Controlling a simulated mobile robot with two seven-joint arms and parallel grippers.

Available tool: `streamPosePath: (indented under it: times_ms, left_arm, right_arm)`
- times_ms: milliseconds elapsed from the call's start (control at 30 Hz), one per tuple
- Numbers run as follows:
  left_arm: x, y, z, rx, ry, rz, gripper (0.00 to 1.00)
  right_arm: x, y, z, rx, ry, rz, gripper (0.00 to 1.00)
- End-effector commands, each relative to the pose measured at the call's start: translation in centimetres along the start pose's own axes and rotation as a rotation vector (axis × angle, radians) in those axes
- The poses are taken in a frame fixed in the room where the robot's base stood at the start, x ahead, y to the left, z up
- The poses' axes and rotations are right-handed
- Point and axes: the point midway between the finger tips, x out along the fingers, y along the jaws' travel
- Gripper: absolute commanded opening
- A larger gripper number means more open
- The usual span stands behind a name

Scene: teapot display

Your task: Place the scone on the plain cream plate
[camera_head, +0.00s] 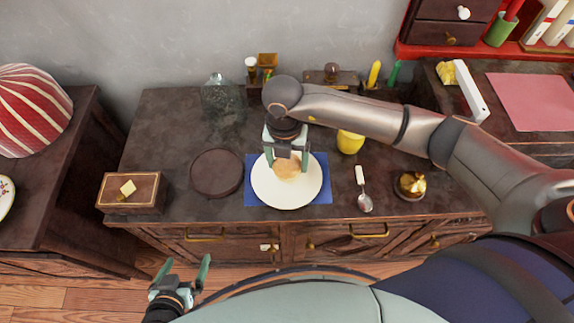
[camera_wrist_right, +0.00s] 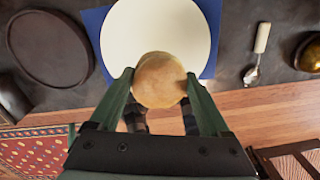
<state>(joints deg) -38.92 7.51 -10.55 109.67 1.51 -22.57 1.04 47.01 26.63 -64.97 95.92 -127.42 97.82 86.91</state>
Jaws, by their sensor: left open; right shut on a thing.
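The scone (camera_head: 287,168) is a round golden-brown piece held between the fingers of my right gripper (camera_head: 287,160), over the plain cream plate (camera_head: 286,197). In the right wrist view the scone (camera_wrist_right: 160,80) sits between the two green fingertips, with the plate (camera_wrist_right: 150,25) behind it. I cannot tell whether the scone touches the plate. The plate lies on a blue mat (camera_head: 322,192) on the dark cabinet top. My left gripper (camera_head: 181,272) is open and empty, low in front of the cabinet.
A round dark tray (camera_head: 216,173) lies left of the plate, with a wooden box (camera_head: 131,192) further left. A spoon (camera_head: 363,190) and a small gold-topped pot (camera_head: 411,185) are to the right. A yellow object (camera_head: 350,141) stands behind the plate's right side.

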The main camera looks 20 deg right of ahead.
Motion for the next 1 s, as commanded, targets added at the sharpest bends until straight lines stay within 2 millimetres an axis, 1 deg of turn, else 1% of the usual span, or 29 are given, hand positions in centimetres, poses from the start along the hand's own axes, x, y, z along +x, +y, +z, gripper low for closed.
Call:
streamPosePath:
  times_ms: [33,267,400,500,767,867,900,1000]
  left_arm:
    - [0.1,0.0,0.1,0.000,0.000,0.000,0.99]
    - [0.2,0.0,0.2,0.000,0.000,0.000,0.99]
    - [0.0,0.0,0.0,0.000,0.000,0.000,0.99]
    - [0.0,0.0,0.0,0.000,0.000,0.000,0.99]
    - [0.1,0.0,0.1,0.000,0.000,0.000,0.99]
    - [0.2,0.0,0.3,0.000,0.000,0.000,0.99]
    - [0.2,0.0,0.3,0.000,-0.001,0.001,0.99]
    - [0.2,0.0,0.2,0.000,-0.002,0.001,0.99]
  right_arm:
    - [0.6,0.2,0.4,0.001,0.001,0.000,0.25]
    - [1.9,0.5,1.4,0.000,0.001,0.000,0.25]
    - [4.0,0.5,1.3,-0.002,0.003,-0.003,0.25]
    - [4.8,0.6,1.3,-0.002,0.003,-0.001,0.25]
    - [4.9,0.6,1.4,-0.002,0.001,0.000,0.25]
    - [5.2,0.6,1.4,-0.002,0.001,0.000,0.25]
    - [5.2,0.6,1.4,-0.001,0.001,0.000,0.82]
    - [5.1,0.6,1.4,-0.001,0.001,0.000,0.93]
